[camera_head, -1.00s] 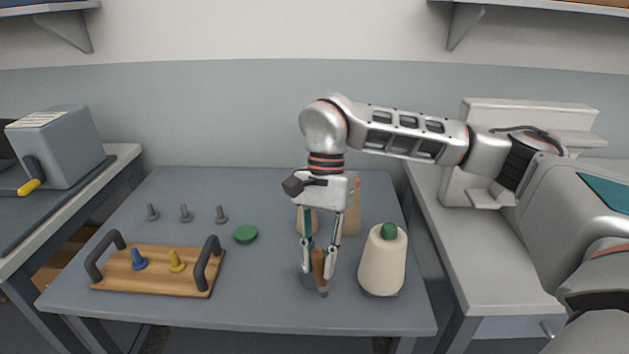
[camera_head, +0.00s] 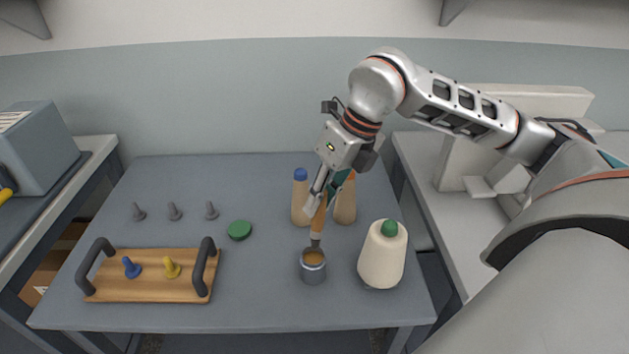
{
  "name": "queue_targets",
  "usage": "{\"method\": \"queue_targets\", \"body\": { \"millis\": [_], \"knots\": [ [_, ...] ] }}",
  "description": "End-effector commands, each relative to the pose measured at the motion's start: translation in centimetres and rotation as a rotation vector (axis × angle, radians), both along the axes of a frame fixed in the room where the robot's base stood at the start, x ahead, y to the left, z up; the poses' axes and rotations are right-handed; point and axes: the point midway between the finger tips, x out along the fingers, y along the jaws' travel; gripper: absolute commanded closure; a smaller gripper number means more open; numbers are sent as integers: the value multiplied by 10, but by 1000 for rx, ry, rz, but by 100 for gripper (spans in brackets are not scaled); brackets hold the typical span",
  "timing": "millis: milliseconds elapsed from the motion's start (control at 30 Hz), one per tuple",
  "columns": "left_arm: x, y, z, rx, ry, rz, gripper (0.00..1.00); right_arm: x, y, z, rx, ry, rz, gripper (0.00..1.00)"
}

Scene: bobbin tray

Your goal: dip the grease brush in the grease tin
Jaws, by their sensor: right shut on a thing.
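The grease brush (camera_head: 318,226) has a brown wooden handle and a dark lower end. My right gripper (camera_head: 318,205) is shut on its handle and holds it tilted, lower end down. The grease tin (camera_head: 313,270) is a small grey open can with brownish grease inside, standing on the table. The brush's lower end is above the tin's far rim in this view; I cannot tell whether it touches or enters the opening. My left gripper is out of view.
A large cream bobbin with a green top (camera_head: 382,255) stands right of the tin. A blue-topped bobbin (camera_head: 300,197) and another tan bobbin (camera_head: 345,203) stand behind. A green disc (camera_head: 239,230), grey pegs and a wooden tray (camera_head: 150,290) with dark handles are left.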

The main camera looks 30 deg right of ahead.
Motion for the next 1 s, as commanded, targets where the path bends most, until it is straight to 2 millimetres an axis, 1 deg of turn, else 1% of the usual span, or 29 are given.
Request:
{"method": "queue_targets", "body": {
  "millis": [33, 133, 233, 367, 567, 833, 1000],
  "knots": [
    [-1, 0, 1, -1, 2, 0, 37, -1, -2, 4, 4, 3, -54, 100],
    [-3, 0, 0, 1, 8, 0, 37, -1, -5, 7, 12, 10, -142, 100],
    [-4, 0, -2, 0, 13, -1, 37, -1, -7, 8, 16, 12, -188, 100],
    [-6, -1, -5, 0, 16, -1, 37, -1, -8, 5, 18, 12, -202, 100],
    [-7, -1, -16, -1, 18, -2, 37, -1, -7, -9, 18, 15, -200, 100],
    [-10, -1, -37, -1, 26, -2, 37, -1, -7, -37, 18, 17, -198, 100],
    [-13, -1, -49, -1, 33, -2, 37, -1, -7, -50, 18, 16, -198, 100]
  ]
}}
